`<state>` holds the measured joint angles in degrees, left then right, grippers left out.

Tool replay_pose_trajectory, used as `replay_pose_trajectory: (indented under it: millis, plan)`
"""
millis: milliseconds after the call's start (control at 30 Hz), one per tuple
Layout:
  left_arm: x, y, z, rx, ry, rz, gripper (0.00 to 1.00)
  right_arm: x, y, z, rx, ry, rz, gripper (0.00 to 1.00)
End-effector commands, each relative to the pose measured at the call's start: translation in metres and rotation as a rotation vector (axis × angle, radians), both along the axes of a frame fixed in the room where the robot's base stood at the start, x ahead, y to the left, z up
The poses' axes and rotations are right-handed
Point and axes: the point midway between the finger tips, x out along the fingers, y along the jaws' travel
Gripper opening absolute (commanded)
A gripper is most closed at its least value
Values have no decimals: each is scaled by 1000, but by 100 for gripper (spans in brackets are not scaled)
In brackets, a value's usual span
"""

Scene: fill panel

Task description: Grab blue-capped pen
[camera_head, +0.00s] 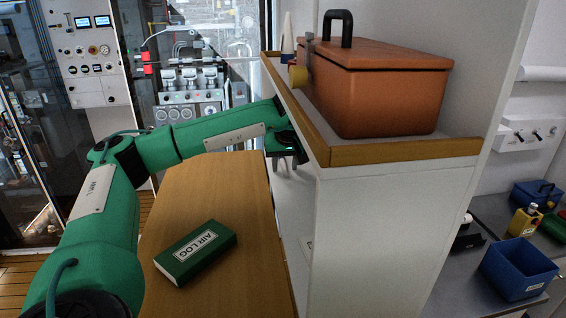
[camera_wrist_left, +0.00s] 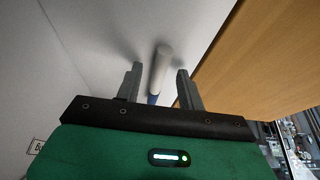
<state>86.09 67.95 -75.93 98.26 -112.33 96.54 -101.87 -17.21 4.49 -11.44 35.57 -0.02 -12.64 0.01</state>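The pen (camera_wrist_left: 161,68) shows in the left wrist view as a pale, rounded stick against a white surface. A blue part (camera_wrist_left: 153,99) shows at its near end. My left gripper (camera_wrist_left: 156,85) is open, with one finger on each side of the pen and a visible gap to each. Contact with the pen cannot be seen. In the head view my left gripper (camera_head: 287,160) is beside the white cabinet, below its wooden-edged top; the pen cannot be made out there. My right gripper is in neither view.
An orange toolbox (camera_head: 385,90) stands on the cabinet top, behind a raised wooden edge (camera_head: 405,152). A green book (camera_head: 195,252) lies on the wooden table (camera_head: 235,190) below my left arm. A blue bin (camera_head: 517,272) stands at right.

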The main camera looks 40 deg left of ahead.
Motion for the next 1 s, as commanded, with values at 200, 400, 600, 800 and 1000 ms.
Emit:
replay_pose_trajectory:
  millis: [200,400,600,800,1000]
  plan:
    - [0,0,0,0,0,0,8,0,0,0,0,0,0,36]
    - [0,0,0,0,0,0,0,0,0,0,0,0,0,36]
    - [0,0,2,-1,-1,0,0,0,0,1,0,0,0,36]
    - [0,0,13,-1,-1,0,0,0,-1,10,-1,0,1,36]
    - [-17,14,14,0,0,3,0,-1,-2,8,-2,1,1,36]
